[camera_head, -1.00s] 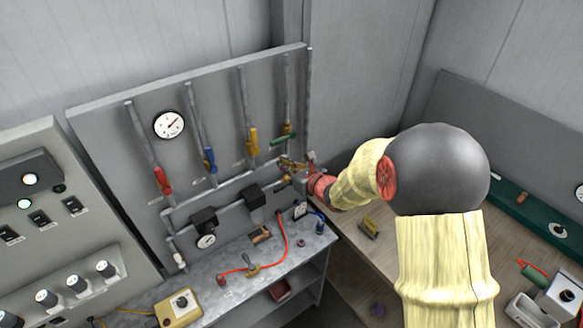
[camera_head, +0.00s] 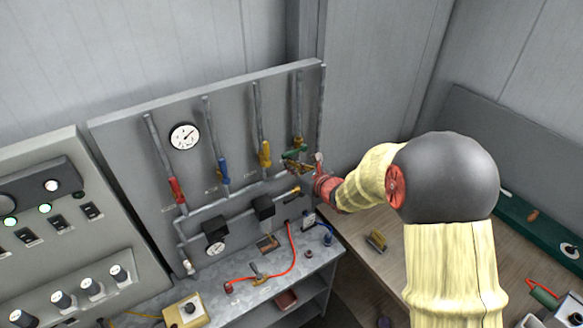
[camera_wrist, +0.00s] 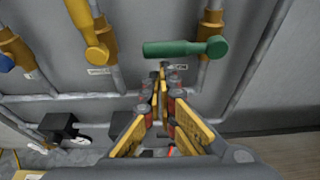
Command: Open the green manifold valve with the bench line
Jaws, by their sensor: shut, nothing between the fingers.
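The green valve handle (camera_wrist: 180,48) lies crosswise to its vertical pipe in the wrist view, with its brass body (camera_wrist: 212,22) at the right end. In the head view the green handle (camera_head: 294,154) is partly covered by my gripper. My gripper (camera_wrist: 163,68) is shut and empty, its tips just below the green handle in the wrist view. Whether they touch it I cannot tell. My gripper also shows in the head view (camera_head: 298,166) at the manifold panel's lower right. An orange hose (camera_head: 289,255) lies on the grey bench (camera_head: 215,292) below the panel.
Red (camera_head: 175,189), blue (camera_head: 223,172) and yellow (camera_head: 265,154) valve handles hang along their pipes to the left. A yellow handle (camera_wrist: 88,30) is close to my gripper. A horizontal pipe (camera_wrist: 60,97) runs below. A wooden table (camera_head: 365,240) stands right of the bench.

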